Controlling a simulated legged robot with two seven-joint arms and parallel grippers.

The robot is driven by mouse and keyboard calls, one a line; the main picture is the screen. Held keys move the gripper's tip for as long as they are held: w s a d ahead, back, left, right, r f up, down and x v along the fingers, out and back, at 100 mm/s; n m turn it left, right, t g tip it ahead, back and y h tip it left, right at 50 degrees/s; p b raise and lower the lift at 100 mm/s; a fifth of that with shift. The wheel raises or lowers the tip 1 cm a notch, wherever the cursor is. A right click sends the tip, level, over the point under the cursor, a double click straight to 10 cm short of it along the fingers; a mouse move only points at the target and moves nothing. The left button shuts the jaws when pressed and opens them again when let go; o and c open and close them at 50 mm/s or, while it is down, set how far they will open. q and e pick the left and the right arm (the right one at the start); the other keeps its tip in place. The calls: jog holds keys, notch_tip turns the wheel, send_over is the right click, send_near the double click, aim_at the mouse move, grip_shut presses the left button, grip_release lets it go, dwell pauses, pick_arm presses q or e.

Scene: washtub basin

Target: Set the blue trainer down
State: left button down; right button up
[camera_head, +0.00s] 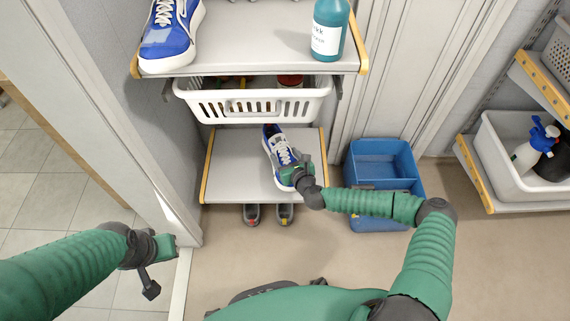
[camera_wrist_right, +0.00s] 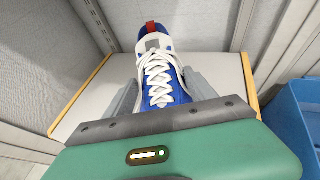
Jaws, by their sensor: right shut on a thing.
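The blue trainer (camera_head: 276,150), blue with white laces and a white sole, is at the lower shelf (camera_head: 235,165) in the head view. My right gripper (camera_head: 292,168) is shut on it from the near right side. In the right wrist view the trainer (camera_wrist_right: 158,75) lies between the two grey fingers of the gripper (camera_wrist_right: 160,97), above the pale shelf board (camera_wrist_right: 205,75). I cannot tell whether its sole touches the board. My left gripper (camera_head: 160,268) is at the lower left, away from the shelf; its jaw state is unclear.
Another blue trainer (camera_head: 172,40) and a teal bottle (camera_head: 329,30) stand on the upper shelf (camera_head: 240,62). A white basket (camera_head: 250,104) hangs below it. Dark shoes (camera_head: 284,214) are under the lower shelf. A blue bin (camera_head: 381,160) stands right of it. Shelf board left of the trainer is clear.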

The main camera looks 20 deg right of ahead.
notch_tip(320, 180, down, 4)
jog(key=shift+w+r+b, duration=0.15)
jog(key=shift+b, duration=1.1)
jog(key=shift+r, duration=0.1)
jog(key=o, duration=1.9)
